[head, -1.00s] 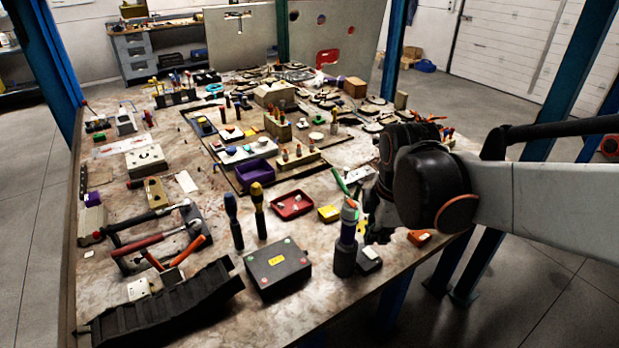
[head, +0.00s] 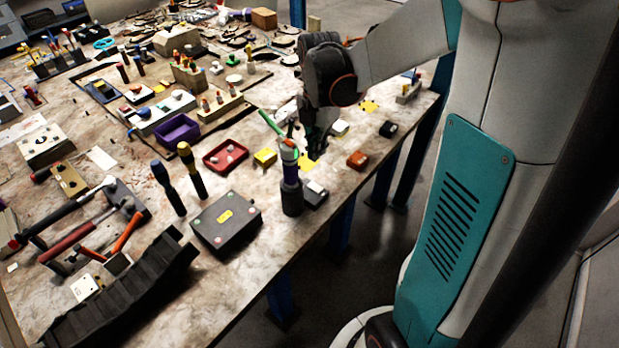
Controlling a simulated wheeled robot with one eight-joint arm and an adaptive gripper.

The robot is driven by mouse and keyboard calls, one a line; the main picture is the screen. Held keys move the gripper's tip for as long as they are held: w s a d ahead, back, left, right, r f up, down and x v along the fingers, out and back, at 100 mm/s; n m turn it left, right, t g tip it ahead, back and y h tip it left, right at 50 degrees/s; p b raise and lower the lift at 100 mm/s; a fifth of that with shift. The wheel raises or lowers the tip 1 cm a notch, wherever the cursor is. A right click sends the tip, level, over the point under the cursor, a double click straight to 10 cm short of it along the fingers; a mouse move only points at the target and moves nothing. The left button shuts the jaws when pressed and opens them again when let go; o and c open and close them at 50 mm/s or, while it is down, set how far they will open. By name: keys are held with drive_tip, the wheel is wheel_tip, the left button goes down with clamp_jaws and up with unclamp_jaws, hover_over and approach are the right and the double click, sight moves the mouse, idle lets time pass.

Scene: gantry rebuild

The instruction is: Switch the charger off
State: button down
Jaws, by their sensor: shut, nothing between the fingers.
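My gripper (head: 312,146) points down over the right edge area of the bench, just behind a dark upright holder (head: 291,198) with a blue-grey tool in it. The fingers are dark, partly hidden by that tool, and look empty. I cannot tell for sure which object is the charger. Small boxes stand near the gripper: a black one with a pale top (head: 315,194), an orange one (head: 357,160), a black one with a green mark (head: 388,129) and a white-topped one (head: 340,127). Any switch on them is too small to read.
A flat black box with a yellow label (head: 226,222), a red tray (head: 226,155) and a yellow box (head: 265,157) lie left of the gripper. The bench's front edge (head: 262,268) is clear near the holder.

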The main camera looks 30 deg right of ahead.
sight(315, 194)
wheel_tip(315, 194, down, 14)
drive_tip(key=b, duration=0.5)
idle(0.5)
drive_tip(key=shift+s+f+t+b, duration=0.15)
drive_tip(key=shift+f+t+b, duration=0.25)
drive_tip(key=shift+f+t, duration=0.1)
drive_tip(key=shift+r, duration=0.2)
drive_tip(key=shift+w+a+r, duration=0.15)
drive_tip(key=shift+w, duration=0.2)
drive_tip(key=shift+w+a+r, duration=0.1)
drive_tip(key=shift+w, duration=0.25)
